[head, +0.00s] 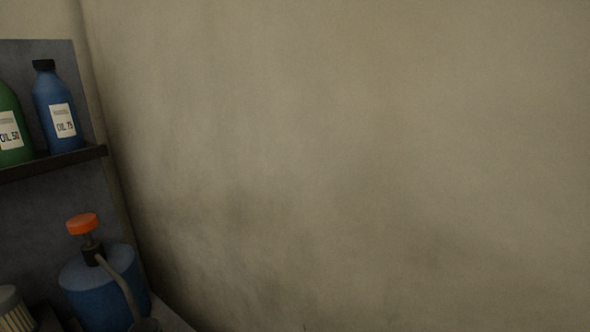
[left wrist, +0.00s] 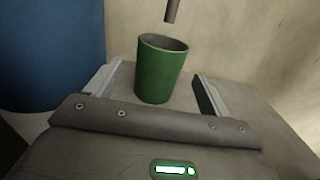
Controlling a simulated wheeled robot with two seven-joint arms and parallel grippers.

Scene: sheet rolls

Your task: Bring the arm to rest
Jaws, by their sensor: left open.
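My left gripper (left wrist: 157,88) shows in the left wrist view with its two fingers spread wide apart, so it is open. A green cup (left wrist: 158,75) stands upright beyond the gripper's palm, in the space between the fingers as seen from the wrist. I cannot tell how far the cup is from the fingers, but neither finger appears to touch it. Neither arm shows in the head view, and my right gripper is not in view.
A blue sprayer (head: 95,285) with an orange knob (head: 82,224) stands at lower left. A green bottle (head: 14,145) and a blue bottle (head: 52,95) stand on a dark shelf (head: 85,156). A bare wall (head: 350,150) fills the rest. A large blue body (left wrist: 50,50) is left of the cup.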

